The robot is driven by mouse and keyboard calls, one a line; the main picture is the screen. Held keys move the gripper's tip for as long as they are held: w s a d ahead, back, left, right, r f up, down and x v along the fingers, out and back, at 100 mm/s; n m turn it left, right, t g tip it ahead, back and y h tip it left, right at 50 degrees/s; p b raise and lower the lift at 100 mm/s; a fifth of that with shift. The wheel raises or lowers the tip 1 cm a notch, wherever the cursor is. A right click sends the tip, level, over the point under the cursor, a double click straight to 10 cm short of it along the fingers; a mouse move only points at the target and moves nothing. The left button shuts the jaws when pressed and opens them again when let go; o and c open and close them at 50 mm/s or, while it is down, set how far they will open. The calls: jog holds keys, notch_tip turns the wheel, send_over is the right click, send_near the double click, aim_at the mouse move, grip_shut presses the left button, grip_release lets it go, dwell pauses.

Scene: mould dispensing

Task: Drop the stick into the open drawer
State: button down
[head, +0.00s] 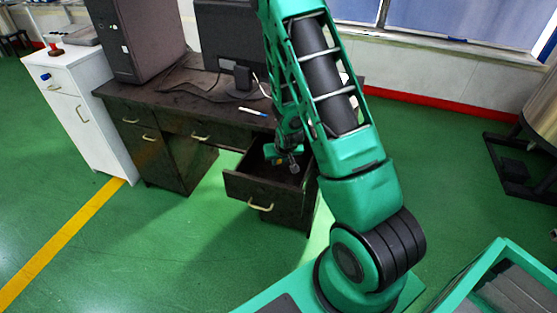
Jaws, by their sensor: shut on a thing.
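The open drawer (243,188) is pulled out from the right side of the dark desk, with a pale handle on its front. My gripper (288,163) is over the drawer's opening, partly hidden by my green arm. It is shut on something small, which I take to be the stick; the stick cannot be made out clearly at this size. Small blue and yellowish bits show near the gripper, and I cannot tell whether they are part of the stick or lie in the drawer.
The dark desk (185,100) carries a computer tower (135,35), a monitor (228,40) and a thin white and blue pen-like item (252,112). A white cabinet (85,110) stands at the left. The green floor (150,250) in front is clear. A dark stand (515,170) is at the right.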

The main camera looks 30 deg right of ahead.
jog(key=shift+f, duration=1)
jog(key=c, duration=1.6)
grip_release()
jog(key=shift+o, duration=0.2)
jog(key=v, duration=1)
jog(key=shift+s+r, duration=0.15)
jog(key=shift+r, duration=0.15)
